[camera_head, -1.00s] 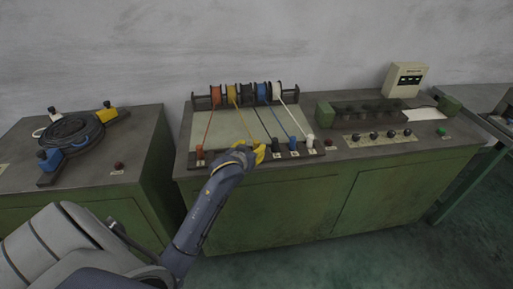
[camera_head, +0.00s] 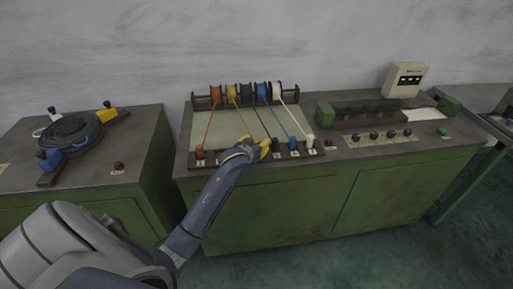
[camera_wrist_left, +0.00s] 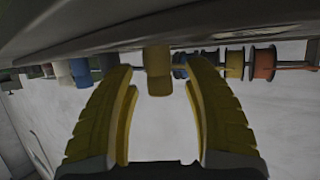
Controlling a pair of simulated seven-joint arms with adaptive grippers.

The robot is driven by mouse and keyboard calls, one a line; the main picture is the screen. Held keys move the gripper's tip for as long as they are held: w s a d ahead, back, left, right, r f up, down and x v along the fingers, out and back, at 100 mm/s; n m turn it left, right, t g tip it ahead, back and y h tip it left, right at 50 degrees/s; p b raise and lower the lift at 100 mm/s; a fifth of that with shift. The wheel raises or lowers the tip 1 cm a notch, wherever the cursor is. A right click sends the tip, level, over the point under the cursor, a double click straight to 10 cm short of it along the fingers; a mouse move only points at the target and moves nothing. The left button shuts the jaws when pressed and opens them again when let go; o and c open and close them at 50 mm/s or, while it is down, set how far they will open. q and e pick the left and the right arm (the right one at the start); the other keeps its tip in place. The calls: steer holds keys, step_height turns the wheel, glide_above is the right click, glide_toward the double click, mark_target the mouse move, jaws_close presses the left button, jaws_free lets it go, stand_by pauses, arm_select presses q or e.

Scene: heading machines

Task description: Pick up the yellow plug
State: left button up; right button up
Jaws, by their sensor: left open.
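In the left wrist view, a yellow plug (camera_wrist_left: 158,62) shows at the middle, by the panel edge. My left gripper (camera_wrist_left: 158,82) is open, with one yellow finger on each side of the plug and a visible gap on both sides. In the head view my left gripper (camera_head: 262,148) is at the front of the spool panel, between the orange plug (camera_head: 200,152) and the black plug (camera_head: 276,146). There the gripper hides the yellow plug; the yellow wire (camera_head: 238,110) runs down toward it. My right gripper is not in view.
A blue plug (camera_head: 293,145) and a white plug (camera_head: 310,143) stand right of the black one. Several wire spools (camera_head: 246,95) sit on a rack behind. A black cable coil (camera_head: 70,133) with yellow and blue blocks lies on the left cabinet.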

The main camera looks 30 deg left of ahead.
arm_select(q)
steer(key=shift+o, duration=0.2)
jaws_close()
steer(key=shift+r, duration=0.15)
stand_by(0.3)
